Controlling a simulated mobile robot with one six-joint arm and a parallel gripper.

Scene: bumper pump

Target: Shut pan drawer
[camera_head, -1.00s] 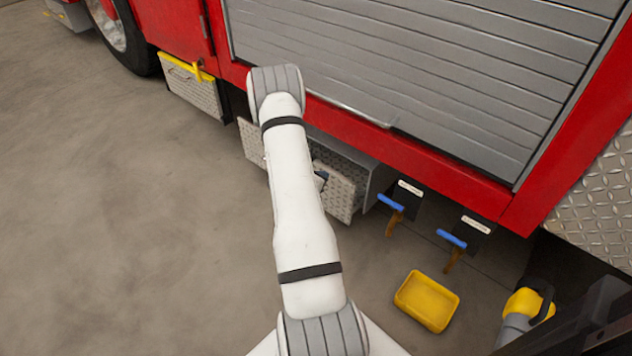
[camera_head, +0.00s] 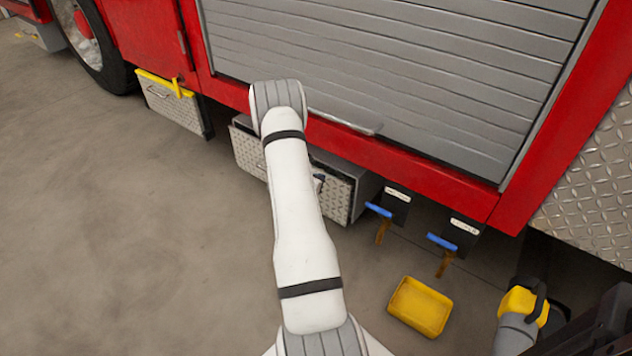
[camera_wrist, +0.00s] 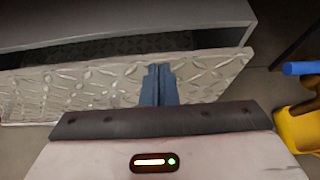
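The pan drawer, with a diamond-plate front (camera_head: 336,200), sits low under the red truck body. My arm covers its middle in the head view. In the wrist view the drawer front (camera_wrist: 75,84) crosses the picture, with a dark gap between it and the grey housing (camera_wrist: 120,18), so it stands partly out. My gripper (camera_wrist: 158,72) has its two blue fingers together with nothing between them, in front of the drawer front. They overlap its face; contact cannot be told for sure. In the head view only a small dark part of my gripper (camera_head: 319,183) shows beside my arm.
Right of the drawer are two blue-handled levers (camera_head: 379,210) (camera_head: 441,242). A yellow tray (camera_head: 419,308) lies on the floor below them, and a yellow-and-grey fitting (camera_head: 522,305) stands farther right. Another diamond-plate box with a yellow bar (camera_head: 175,104) is at left. The floor at left is clear.

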